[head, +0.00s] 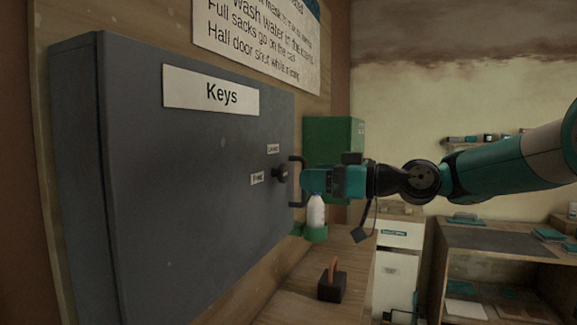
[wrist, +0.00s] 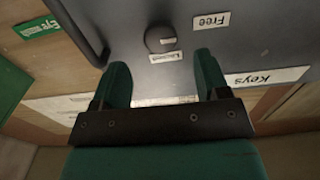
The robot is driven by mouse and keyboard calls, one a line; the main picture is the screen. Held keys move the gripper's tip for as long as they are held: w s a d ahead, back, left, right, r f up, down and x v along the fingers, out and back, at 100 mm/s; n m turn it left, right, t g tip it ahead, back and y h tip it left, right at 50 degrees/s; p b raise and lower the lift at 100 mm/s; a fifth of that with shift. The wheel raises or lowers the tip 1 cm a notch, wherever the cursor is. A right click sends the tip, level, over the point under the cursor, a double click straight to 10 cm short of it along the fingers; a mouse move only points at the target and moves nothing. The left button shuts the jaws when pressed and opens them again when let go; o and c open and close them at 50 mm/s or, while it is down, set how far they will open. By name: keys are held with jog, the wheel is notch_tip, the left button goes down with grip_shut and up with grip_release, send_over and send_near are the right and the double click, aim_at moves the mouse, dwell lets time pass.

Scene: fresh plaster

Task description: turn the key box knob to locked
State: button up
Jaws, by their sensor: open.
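The grey key box (head: 200,200) hangs on a wooden board, with a "Keys" label. Its round dark knob (head: 279,173) is near the right edge, with a "Locked" label above and a "Free" label to the left. In the wrist view the knob (wrist: 158,36) bears a pale mark on its right side, toward the "Free" label (wrist: 211,20) rather than the "Locked" label (wrist: 166,57). My gripper (wrist: 162,63) is open, its teal fingers apart and short of the knob, holding nothing. In the head view my gripper is right of the knob, its fingertips partly hidden.
A black bar handle (wrist: 77,30) stands out from the box beside the knob, close to my left finger in the wrist view. A white bottle (head: 316,212) in a green holder and a green cabinet (head: 333,135) are nearby. A dark block (head: 332,285) stands below.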

aim_at(286, 174)
jog(key=p+x, duration=0.1)
jog(key=x, duration=0.5)
jog(key=shift+p, duration=0.35)
jog(key=c, duration=1.2)
jog(key=shift+a, duration=0.1)
jog(key=shift+c, duration=0.3)
